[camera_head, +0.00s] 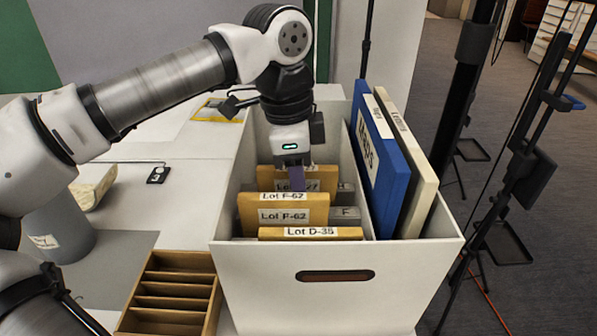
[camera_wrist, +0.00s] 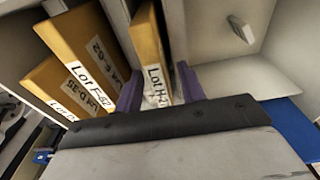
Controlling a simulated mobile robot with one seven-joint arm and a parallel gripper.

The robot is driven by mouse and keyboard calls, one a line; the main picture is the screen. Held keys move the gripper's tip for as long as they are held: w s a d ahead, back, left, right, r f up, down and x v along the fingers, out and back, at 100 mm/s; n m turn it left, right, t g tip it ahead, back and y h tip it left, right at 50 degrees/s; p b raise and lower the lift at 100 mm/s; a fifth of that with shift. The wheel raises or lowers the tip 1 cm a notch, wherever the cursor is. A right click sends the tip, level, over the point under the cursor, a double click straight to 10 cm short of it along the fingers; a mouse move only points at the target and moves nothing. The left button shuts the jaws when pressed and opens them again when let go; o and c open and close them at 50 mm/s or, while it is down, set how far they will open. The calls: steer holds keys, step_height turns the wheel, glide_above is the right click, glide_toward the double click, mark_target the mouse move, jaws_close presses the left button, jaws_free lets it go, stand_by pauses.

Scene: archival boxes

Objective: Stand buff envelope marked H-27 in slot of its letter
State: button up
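The buff envelope marked H-27 (camera_head: 264,176) stands upright in the white box, behind the F-62 envelope. My gripper (camera_head: 297,180) is over its top, covering part of its label. In the wrist view the envelope's labelled edge (camera_wrist: 157,80), partly reading "Lot H-2", lies between my gripper's two purple fingers (camera_wrist: 160,88). The fingers are very close to both faces; whether they press on it is not clear. A grey divider marked F (camera_head: 346,214) stands at right of the F-62 envelope. Another grey divider (camera_head: 346,193) shows behind it, its letter not readable. The envelope's bottom is hidden.
The F-62 envelope (camera_head: 245,212) and D-35 envelope (camera_head: 345,233) stand in front, inside the white box (camera_head: 260,290). Blue (camera_head: 385,180) and cream (camera_head: 420,170) binders lean along its right side. A wooden slotted tray (camera_head: 205,262) and grey bin (camera_head: 68,228) are at left.

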step_height(320, 180, up, 26)
steer(key=a+p, duration=0.2)
steer(key=p, duration=1.7)
steer(key=shift+f, duration=0.2)
steer(key=f+b, duration=0.4)
steer(key=f, duration=0.1)
steer(key=f+b, duration=0.3)
steer(key=f, duration=0.2)
steer(key=f+b, duration=0.4)
steer(key=f, duration=0.1)
steer(key=shift+d+b, duration=0.3)
steer(key=shift+b, duration=0.05)
